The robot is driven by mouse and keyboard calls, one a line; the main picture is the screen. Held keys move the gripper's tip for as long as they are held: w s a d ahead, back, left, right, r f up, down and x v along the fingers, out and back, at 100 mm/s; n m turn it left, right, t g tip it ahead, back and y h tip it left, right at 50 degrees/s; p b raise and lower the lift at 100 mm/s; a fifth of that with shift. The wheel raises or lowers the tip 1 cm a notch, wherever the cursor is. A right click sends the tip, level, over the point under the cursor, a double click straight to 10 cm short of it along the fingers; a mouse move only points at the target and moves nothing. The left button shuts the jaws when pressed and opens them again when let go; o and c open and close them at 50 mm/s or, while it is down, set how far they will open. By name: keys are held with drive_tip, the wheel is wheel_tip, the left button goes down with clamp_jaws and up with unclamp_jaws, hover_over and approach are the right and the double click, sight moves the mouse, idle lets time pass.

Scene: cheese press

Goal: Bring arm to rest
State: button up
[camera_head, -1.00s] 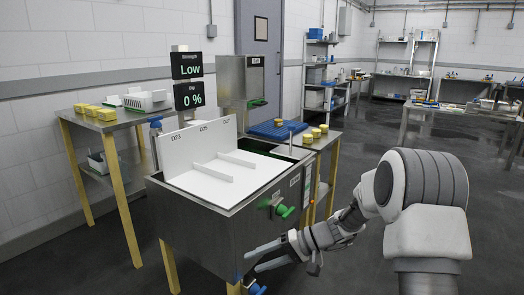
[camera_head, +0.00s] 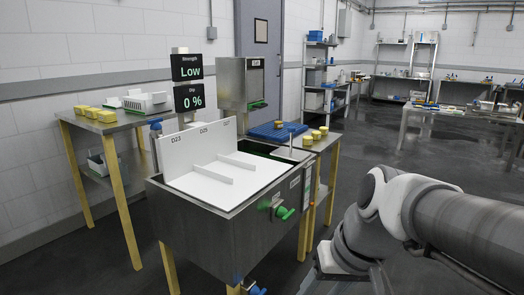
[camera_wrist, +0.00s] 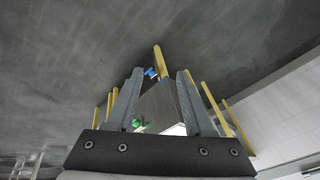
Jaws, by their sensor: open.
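My arm (camera_head: 385,215) is folded at the lower right of the head view, to the right of the steel cheese press vat (camera_head: 225,225) and apart from it. My gripper (camera_wrist: 158,85) shows in the wrist view with its two fingers apart and nothing between them that it holds. The vat shows beyond the fingers there, with its green and blue valves. In the head view the gripper's fingertips are not clearly visible. The vat holds white boards marked D23 and D25 (camera_head: 197,148), and a green valve handle (camera_head: 284,212) is on its side.
A side table (camera_head: 130,122) at left bears yellow blocks and a white crate (camera_head: 148,103). A blue mat (camera_head: 275,131) and yellow blocks (camera_head: 317,134) lie behind the vat. Shelves and tables stand at the back. The dark floor (camera_head: 375,140) behind my arm is clear.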

drive_tip(key=s+d+r+t+h, duration=0.2)
drive_tip(key=s+d+t+h, duration=0.1)
drive_tip(key=s+d, duration=0.25)
wheel_tip(320, 180, up, 28)
drive_tip(key=p, duration=2.8)
drive_tip(key=shift+s+a+m+p, duration=0.15)
drive_tip(key=shift+a+m+p, duration=0.15)
drive_tip(key=shift+a+m, duration=0.1)
